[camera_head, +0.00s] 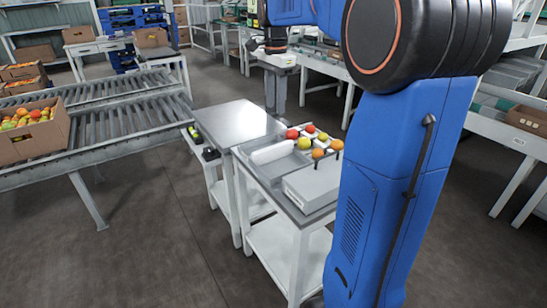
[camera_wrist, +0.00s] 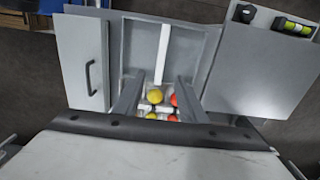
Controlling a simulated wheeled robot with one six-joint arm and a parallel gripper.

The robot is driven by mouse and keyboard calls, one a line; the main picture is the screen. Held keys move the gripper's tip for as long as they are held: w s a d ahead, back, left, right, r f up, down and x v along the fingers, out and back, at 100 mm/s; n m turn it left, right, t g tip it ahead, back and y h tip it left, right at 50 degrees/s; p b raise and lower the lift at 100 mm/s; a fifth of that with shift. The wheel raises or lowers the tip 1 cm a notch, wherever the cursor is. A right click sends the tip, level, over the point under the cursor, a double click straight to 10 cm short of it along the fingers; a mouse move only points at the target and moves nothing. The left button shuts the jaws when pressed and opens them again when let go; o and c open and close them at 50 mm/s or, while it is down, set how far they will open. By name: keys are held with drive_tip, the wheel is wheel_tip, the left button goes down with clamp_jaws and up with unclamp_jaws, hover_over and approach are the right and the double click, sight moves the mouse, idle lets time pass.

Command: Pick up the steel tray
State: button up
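The likely steel tray (camera_head: 262,174) is a shallow grey tray on the near cart in the head view. Nothing is seen held. Whether the fingertips touch anything cannot be told.
A pale box (camera_head: 312,184) with a dark handle stands beside the tray. A roller conveyor (camera_head: 110,115) with a produce carton (camera_head: 35,140) stands left.

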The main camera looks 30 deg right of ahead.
hover_over(274, 146)
drive_tip(key=f, duration=1.2)
drive_tip(key=shift+s, duration=0.2)
drive_tip(key=shift+w+a+f, duration=0.15)
drive_tip(key=shift+f, duration=2.55)
clamp_jaws()
